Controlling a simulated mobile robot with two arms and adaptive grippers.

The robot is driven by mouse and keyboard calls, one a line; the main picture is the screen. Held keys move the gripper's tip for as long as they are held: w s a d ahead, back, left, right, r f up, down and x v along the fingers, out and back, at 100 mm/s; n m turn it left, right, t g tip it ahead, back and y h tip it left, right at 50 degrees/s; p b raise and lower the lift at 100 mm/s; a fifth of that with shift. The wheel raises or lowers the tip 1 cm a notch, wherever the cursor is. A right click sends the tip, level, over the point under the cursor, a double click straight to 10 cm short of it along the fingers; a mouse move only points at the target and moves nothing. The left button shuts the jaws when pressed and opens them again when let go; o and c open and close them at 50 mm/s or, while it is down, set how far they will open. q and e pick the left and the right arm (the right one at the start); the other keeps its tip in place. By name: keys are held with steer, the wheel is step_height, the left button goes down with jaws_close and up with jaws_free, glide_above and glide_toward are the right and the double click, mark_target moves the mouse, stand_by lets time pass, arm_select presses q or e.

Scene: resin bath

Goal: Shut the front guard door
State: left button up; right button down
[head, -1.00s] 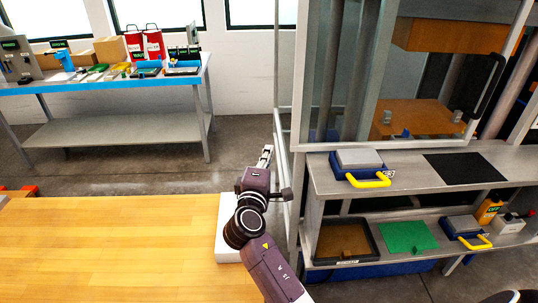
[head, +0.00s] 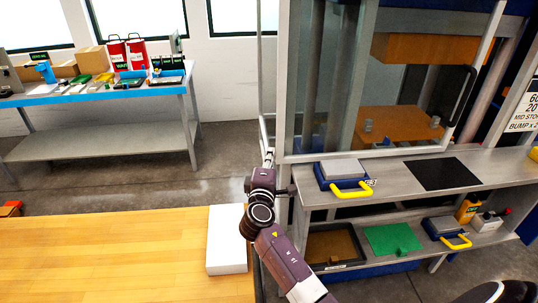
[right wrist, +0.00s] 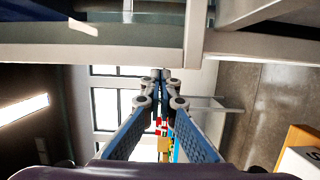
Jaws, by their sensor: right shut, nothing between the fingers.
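The front guard door is a clear pane in a pale grey frame (head: 380,152) on the front of the press, with a black upright handle (head: 462,95) near its right edge. I cannot tell how far open it stands. My right gripper (head: 267,152) is shut and empty, left of the door's left post and far from the handle. In the right wrist view its blue-padded fingers (right wrist: 162,78) meet at the tips, just below a pale grey frame bar (right wrist: 260,46). Touching or apart is unclear. My left gripper is not in view.
A grey shelf (head: 400,174) below the door carries a blue tool with a yellow handle (head: 342,178) and a black mat (head: 440,174). A wooden table (head: 110,255) with a white block (head: 227,240) lies at front left. Open floor (head: 225,160) lies behind it.

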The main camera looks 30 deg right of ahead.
mark_target(311, 148)
steer(key=s+d, duration=0.1)
steer(key=d, duration=0.3)
steer(key=s+d, duration=0.2)
steer(key=d, duration=0.2)
steer(key=s+d+p, duration=0.1)
steer(key=s+d, duration=0.1)
steer(key=d, duration=0.2)
steer(key=shift+a, duration=0.25)
